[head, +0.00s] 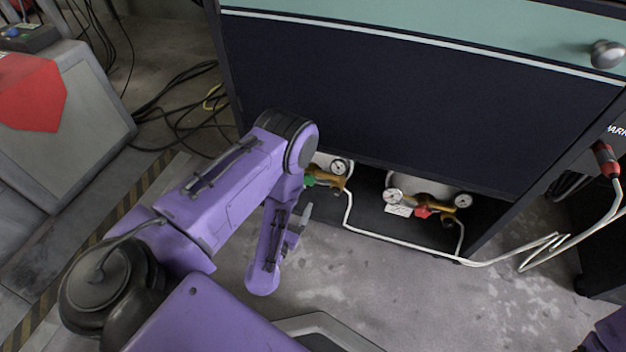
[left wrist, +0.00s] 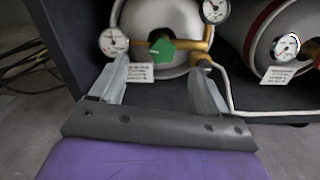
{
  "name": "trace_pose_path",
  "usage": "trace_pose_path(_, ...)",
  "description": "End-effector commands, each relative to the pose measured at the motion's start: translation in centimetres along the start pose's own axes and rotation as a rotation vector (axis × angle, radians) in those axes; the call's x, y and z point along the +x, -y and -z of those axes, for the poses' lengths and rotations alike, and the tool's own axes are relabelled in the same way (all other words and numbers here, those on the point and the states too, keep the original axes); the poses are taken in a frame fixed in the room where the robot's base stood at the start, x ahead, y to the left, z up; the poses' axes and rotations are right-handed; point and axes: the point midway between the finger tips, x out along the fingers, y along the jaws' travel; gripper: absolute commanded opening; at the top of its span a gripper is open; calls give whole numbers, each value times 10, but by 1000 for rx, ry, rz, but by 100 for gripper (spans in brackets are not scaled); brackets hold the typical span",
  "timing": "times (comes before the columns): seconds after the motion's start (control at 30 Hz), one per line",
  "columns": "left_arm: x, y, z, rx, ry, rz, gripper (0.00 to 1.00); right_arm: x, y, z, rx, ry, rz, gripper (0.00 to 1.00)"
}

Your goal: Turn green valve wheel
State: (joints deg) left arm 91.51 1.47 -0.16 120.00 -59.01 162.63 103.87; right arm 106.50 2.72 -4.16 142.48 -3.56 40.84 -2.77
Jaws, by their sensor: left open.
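The green valve wheel (left wrist: 162,52) sits on a brass fitting in front of a grey cylinder in the left wrist view. In the head view only a bit of the green wheel (head: 309,180) shows beside my arm. My left gripper (left wrist: 163,66) is open and empty, with one finger on each side of the wheel in the picture. I cannot tell whether either finger touches the fitting. In the head view my left gripper (head: 305,213) is partly hidden by my own arm. My right gripper is not in view.
A dark cabinet panel (head: 400,90) overhangs both. A white hose (head: 400,240) runs along the opening's front edge. The floor in front is clear.

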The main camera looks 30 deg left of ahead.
Motion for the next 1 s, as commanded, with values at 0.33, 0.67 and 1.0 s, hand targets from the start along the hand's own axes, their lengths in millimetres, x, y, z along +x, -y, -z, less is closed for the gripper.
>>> trace_pose_path(0.33,26,6,15,0,6,1,76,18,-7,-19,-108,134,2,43)
trace_pose_path(0.67,92,7,15,0,5,4,76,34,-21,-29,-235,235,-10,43)
trace_pose_path(1.0,107,6,13,2,1,6,76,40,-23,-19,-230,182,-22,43)
